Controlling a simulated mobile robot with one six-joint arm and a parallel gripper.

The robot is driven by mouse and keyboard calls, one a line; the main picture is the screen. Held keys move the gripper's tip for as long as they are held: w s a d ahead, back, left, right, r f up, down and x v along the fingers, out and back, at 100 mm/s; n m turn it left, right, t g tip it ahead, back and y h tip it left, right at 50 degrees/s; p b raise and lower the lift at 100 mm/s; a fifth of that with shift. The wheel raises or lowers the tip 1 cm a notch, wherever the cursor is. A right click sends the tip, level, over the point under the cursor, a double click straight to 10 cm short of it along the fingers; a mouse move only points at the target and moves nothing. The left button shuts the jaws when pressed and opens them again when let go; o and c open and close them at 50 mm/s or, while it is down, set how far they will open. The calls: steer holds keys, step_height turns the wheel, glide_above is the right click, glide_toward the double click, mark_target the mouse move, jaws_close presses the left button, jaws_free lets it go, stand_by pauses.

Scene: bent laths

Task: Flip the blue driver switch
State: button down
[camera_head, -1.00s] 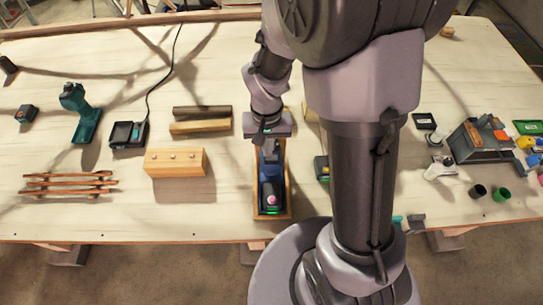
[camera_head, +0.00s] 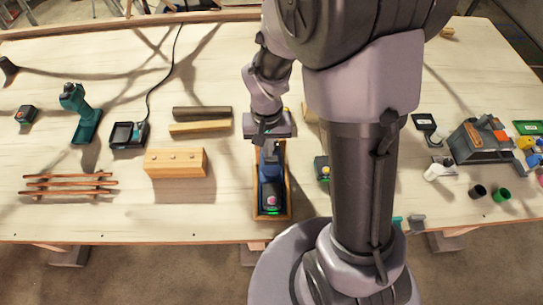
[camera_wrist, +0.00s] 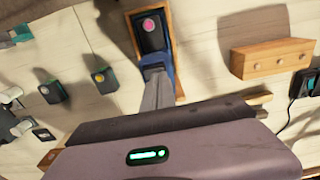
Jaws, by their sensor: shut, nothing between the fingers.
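The blue driver (camera_head: 270,168) lies in a narrow wooden tray (camera_head: 287,207) at the table's front middle. Its dark base with a pink dot (camera_head: 272,201) faces the near end. The driver also shows in the wrist view (camera_wrist: 168,64), with the pink-dotted base (camera_wrist: 150,30) above it. My gripper (camera_head: 262,142) is over the tray's far end. In the wrist view its grey fingers (camera_wrist: 154,76) are together and empty, and their tips reach the blue body. I cannot tell whether they touch it. The switch itself is hidden or too small to make out.
A wooden block (camera_head: 176,163), several thin laths (camera_head: 68,183), a teal driver (camera_head: 82,115) and a black charger (camera_head: 128,134) stand to the left. Cups (camera_head: 478,191) and a grey bin (camera_head: 480,142) are at the right. My arm hides part of the table right of the tray.

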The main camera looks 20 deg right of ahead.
steer(key=shift+f+b, duration=0.95)
steer(key=shift+f, duration=0.1)
stand_by(0.9)
steer(key=shift+r, duration=0.1)
step_height(320, 180, up, 7)
steer(key=p, duration=0.5)
